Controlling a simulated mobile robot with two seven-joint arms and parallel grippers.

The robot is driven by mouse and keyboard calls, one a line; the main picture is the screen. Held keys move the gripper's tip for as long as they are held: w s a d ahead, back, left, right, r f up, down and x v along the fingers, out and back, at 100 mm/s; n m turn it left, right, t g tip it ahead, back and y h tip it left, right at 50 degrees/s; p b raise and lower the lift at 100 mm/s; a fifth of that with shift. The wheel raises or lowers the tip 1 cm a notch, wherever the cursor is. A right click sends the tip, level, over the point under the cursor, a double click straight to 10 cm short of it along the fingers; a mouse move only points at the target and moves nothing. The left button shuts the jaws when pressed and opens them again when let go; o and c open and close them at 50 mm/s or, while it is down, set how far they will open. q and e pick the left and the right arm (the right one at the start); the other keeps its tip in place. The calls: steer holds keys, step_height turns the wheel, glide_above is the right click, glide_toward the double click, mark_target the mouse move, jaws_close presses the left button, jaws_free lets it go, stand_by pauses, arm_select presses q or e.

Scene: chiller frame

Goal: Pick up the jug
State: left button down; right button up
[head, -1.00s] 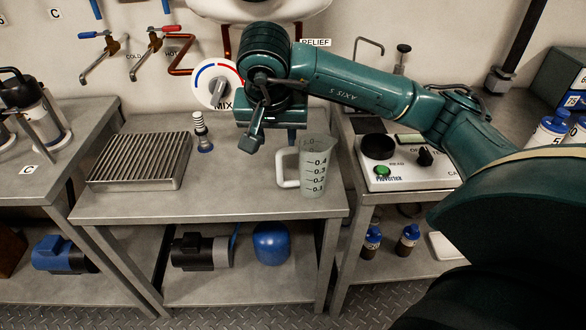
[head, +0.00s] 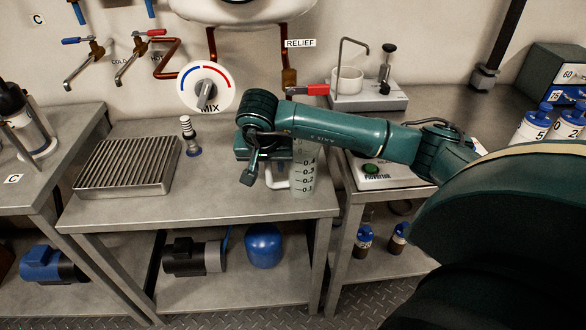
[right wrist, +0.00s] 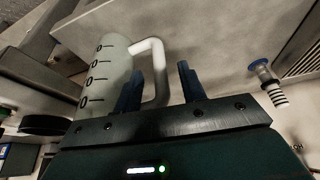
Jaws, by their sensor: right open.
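The jug (head: 303,170) is a translucent measuring jug with dark graduation marks and a white handle. It stands upright near the right end of the middle steel table (head: 190,211). My right gripper (head: 262,178) is low beside the jug's handle side, its arm covering the jug's top. In the right wrist view the jug (right wrist: 103,78) is at the left, and its white handle (right wrist: 157,72) reaches between the two open blue-dark fingers (right wrist: 160,88). I cannot tell whether the fingers touch the handle. My left gripper is not in view.
A ribbed metal drain grate (head: 128,166) lies on the table's left part. A small black-and-white stopper-like item with a blue base (head: 189,138) stands behind. A mixing dial (head: 207,88) is on the wall. A white hotplate-like unit (head: 385,174) stands on the right bench.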

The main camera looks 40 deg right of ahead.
steer(key=shift+c, duration=0.4)
jaws_close()
